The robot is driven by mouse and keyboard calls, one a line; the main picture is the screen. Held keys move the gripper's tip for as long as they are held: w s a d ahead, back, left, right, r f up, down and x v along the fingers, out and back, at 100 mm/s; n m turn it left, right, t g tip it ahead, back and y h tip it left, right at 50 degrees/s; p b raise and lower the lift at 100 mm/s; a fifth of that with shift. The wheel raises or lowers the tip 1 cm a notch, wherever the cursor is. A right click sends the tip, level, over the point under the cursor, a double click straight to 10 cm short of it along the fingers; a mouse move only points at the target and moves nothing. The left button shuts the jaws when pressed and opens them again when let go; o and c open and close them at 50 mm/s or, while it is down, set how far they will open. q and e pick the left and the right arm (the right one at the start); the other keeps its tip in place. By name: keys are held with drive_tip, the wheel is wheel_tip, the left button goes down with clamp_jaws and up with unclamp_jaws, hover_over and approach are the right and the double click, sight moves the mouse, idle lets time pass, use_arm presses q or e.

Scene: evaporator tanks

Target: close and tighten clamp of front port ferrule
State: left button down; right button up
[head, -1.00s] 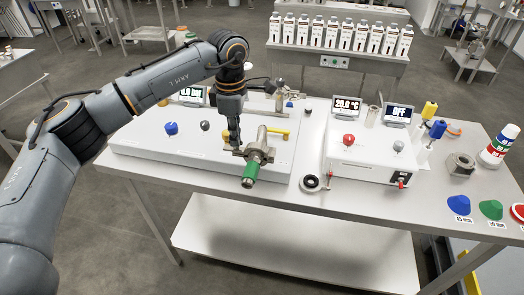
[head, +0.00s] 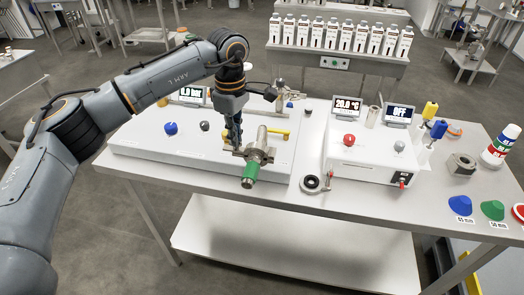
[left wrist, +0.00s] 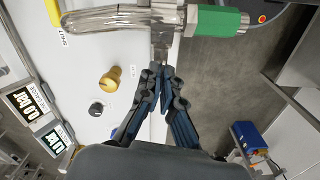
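The front port is a metal pipe (head: 262,138) pointing toward me, with a green end piece (head: 250,174). A metal clamp (head: 257,155) sits around the pipe just behind the green end. In the left wrist view the clamp (left wrist: 166,14) lies between the pipe (left wrist: 118,19) and the green piece (left wrist: 215,20), and a thin metal part of it reaches down to my fingertips. My left gripper (head: 234,147) is at the clamp's left side. Its fingertips (left wrist: 161,75) are close together at that metal part; I cannot tell whether they grip it. My right gripper is out of view.
Blue (head: 171,128) and yellow (left wrist: 110,79) knobs stand on the white panel left of the pipe. A yellow handle (head: 279,133) is behind it. A white control box (head: 366,160) and a black ring (head: 311,183) are to the right. The floor lies beyond the table's front edge.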

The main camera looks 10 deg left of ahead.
use_arm(q)
drive_tip(key=shift+r, duration=0.1)
drive_tip(key=shift+m, duration=1.1)
drive_tip(key=shift+m, duration=1.1)
drive_tip(key=shift+m, duration=0.7)
drive_tip(key=c, duration=1.4)
unclamp_jaws()
drive_tip(key=shift+c, duration=0.2)
